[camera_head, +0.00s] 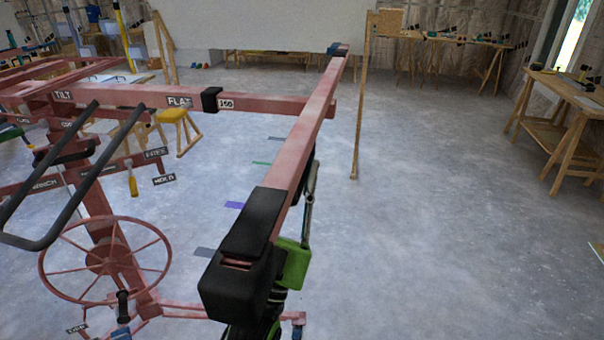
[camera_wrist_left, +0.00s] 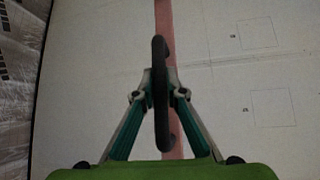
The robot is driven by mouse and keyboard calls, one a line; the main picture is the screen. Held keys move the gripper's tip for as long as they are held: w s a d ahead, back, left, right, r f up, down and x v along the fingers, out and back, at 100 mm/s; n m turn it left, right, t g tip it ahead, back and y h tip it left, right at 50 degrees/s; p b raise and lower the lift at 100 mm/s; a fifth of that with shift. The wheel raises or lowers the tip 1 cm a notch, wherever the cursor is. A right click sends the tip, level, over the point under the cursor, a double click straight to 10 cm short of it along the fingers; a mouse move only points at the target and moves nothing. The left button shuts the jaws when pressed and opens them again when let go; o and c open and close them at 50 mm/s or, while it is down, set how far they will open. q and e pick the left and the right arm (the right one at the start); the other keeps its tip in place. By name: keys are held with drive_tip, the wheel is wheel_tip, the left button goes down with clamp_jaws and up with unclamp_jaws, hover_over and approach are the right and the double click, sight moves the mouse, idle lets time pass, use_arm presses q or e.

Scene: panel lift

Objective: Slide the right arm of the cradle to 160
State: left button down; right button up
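The cradle's pink right arm (camera_head: 304,140) runs from a big black end block (camera_head: 237,288) near me to a dark far tip. It meets the pink crossbar (camera_head: 130,95) at the crossbar's right end. A black collar (camera_head: 210,99) sits on the crossbar, left of a small label (camera_head: 226,104) that seems to read 160. A green gripper, seemingly my left (camera_head: 306,190), is under the right arm; its fingers are mostly hidden. In the left wrist view, my left gripper's fingers (camera_wrist_left: 160,93) close on a dark upright handle (camera_wrist_left: 160,60), with a pink beam (camera_wrist_left: 164,15) behind. My right gripper is not seen.
A pink handwheel (camera_head: 105,258) and black handlebars (camera_head: 48,240) stand at the left. Coloured marks lie on the floor left of the right arm. A wooden post (camera_head: 361,110) stands beyond it, and a workbench (camera_head: 562,95) is at right. Floor between is clear.

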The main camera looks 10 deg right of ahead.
use_arm(q)
drive_tip(key=c, duration=2.1)
unclamp_jaws()
drive_tip(key=shift+o, duration=0.3)
use_arm(e)
drive_tip(key=shift+d, duration=0.3)
use_arm(q)
drive_tip(key=v, duration=1.2)
use_arm(e)
drive_tip(key=shift+d, duration=0.1)
